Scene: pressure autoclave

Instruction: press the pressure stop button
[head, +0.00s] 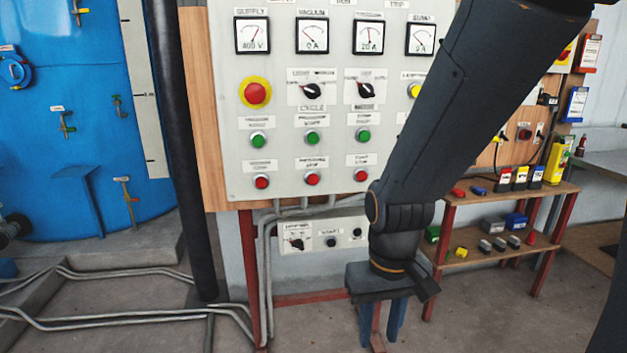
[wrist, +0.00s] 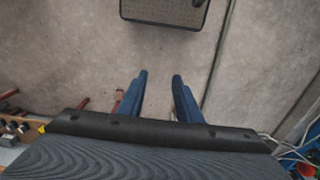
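The light grey control panel (head: 238,150) stands upright in the head view, with three green buttons above three red ones. The red button in the middle of the bottom row (head: 312,179) sits under a small label that seems to read pressure stop. My gripper (head: 381,322) hangs below and to the right of that button, pointing down at the floor and apart from the panel. Its two blue fingers are parted with nothing held between them, as the wrist view (wrist: 159,85) also shows. The panel is out of the wrist view.
A red emergency-type knob (head: 257,93) on yellow is at the panel's upper left. A lower switch box (head: 322,235) and grey conduits sit below. A dark post (head: 177,150) and blue tank (head: 75,120) are left. A shelf (head: 500,248) with small items is right.

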